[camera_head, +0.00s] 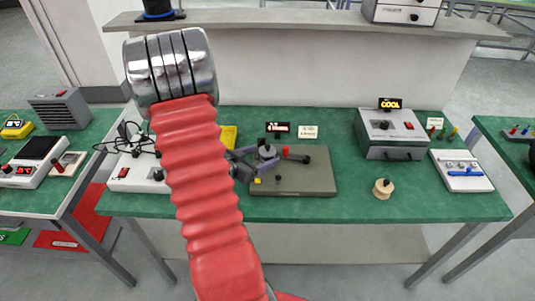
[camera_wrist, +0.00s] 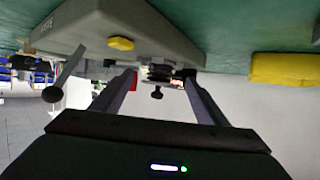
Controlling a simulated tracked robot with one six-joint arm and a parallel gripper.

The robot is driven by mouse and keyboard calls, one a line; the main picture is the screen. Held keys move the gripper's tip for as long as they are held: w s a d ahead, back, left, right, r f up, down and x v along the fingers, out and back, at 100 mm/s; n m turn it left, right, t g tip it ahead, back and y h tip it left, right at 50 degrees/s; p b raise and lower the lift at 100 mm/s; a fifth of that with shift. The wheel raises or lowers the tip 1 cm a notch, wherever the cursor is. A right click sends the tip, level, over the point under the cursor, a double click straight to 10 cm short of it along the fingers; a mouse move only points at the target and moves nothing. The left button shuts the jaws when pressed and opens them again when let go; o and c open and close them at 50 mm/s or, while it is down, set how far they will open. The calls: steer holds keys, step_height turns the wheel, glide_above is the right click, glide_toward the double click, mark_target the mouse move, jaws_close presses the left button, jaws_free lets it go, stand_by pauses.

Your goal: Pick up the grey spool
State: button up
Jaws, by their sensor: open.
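The grey spool (camera_head: 267,152) appears to be the small round grey piece with a black knob on top, at the flat grey-olive fixture (camera_head: 310,183) on the green bench. My gripper (camera_head: 243,160) is just left of it, low over the fixture's left side and partly hidden by my red arm. In the wrist view, which looks upside down, my gripper (camera_wrist: 160,80) is open. A dark piece with a black knob (camera_wrist: 157,91) shows between the fingertips, probably the spool. I cannot tell whether the fingers touch it.
A beige spool (camera_head: 383,189) stands on the clear bench right of the fixture. A red-and-black lever (camera_head: 296,155) lies right of the grey piece. A grey oven-like box (camera_head: 390,134) and a white tray (camera_head: 462,171) stand farther right. A yellow block (camera_head: 228,137) is behind my arm.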

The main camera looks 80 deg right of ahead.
mark_target(263, 154)
steer(key=shift+x, duration=0.8)
steer(key=shift+c, duration=0.3)
steer(key=c, duration=1.1)
steer(key=shift+r, duration=0.1)
steer(key=shift+c, duration=0.2)
steer(key=shift+r, duration=4.9)
